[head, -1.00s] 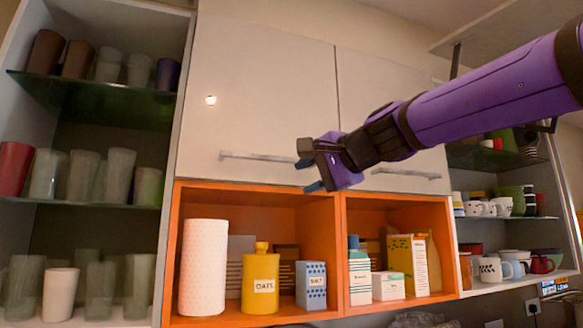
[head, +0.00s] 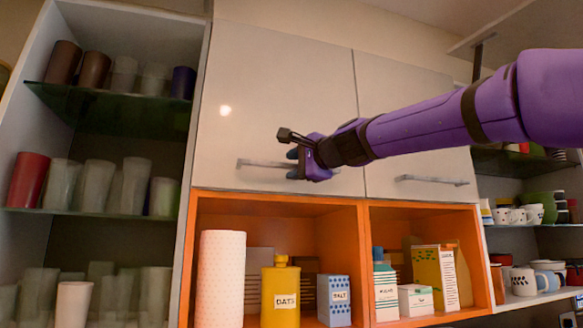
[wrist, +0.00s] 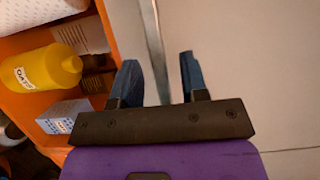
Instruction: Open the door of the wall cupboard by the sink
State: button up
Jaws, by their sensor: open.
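The wall cupboard has two white doors, a left door (head: 270,95) and a right door (head: 405,125), both shut. The left door has a horizontal bar handle (head: 262,164) near its bottom edge; the right door has a similar handle (head: 430,180). My gripper (head: 292,164) is at the right end of the left handle. In the wrist view my gripper (wrist: 160,80) is open, with one blue finger on each side of the left handle (wrist: 154,45). The bar runs between the fingers, and I cannot tell whether either touches it.
Below the doors is an orange open shelf (head: 365,265) with a white roll (head: 220,280), a yellow oats jar (head: 281,292) and cartons. Open shelving with glasses (head: 100,185) stands at left, and shelves with mugs (head: 520,214) at right.

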jog(key=shift+w+a, duration=0.5)
jog(key=shift+w, duration=0.05)
grip_shut()
jog(key=shift+s, duration=0.15)
